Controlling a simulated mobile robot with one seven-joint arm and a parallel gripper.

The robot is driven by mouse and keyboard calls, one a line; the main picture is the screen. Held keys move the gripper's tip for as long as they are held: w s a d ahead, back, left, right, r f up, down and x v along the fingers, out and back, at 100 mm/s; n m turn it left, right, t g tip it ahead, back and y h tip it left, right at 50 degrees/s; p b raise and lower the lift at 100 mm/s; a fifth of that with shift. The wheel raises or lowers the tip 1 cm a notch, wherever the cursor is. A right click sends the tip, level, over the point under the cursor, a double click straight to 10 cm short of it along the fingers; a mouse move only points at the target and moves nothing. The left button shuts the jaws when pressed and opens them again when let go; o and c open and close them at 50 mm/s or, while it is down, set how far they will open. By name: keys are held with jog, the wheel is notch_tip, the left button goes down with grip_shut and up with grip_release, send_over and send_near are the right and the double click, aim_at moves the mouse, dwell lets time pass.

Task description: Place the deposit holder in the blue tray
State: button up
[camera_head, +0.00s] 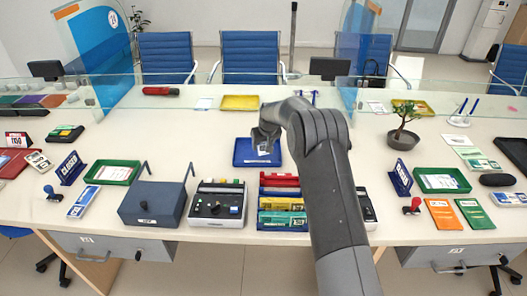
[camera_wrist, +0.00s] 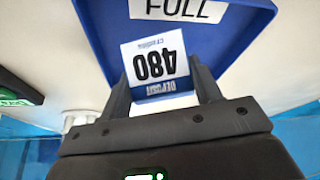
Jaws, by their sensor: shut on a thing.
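The blue tray (camera_head: 242,159) lies in the middle of the counter in the head view. It fills the upper part of the wrist view (camera_wrist: 98,35), where a white label reads FULL. My gripper (camera_head: 263,152) is over the tray's right part. In the wrist view my gripper (camera_wrist: 162,85) has its two fingers on either side of the deposit holder (camera_wrist: 155,57), a piece with a white face reading DEPOSIT 480. It is held within the tray's outline. I cannot tell whether it touches the tray floor. In the head view the holder is mostly hidden by my gripper.
A yellow tray (camera_head: 240,102) lies behind the blue tray. A glass divider (camera_head: 200,95) runs along the counter. In front stand a grey box (camera_head: 152,203), a device (camera_head: 217,204) and a rack of coloured folders (camera_head: 282,205). A potted plant (camera_head: 404,137) is at right.

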aim_at(264, 147)
jog(key=shift+f, duration=1.8)
jog(key=shift+f, duration=0.15)
jog(key=o, duration=1)
jog(key=v, duration=1.2)
jog(key=shift+r, duration=0.2)
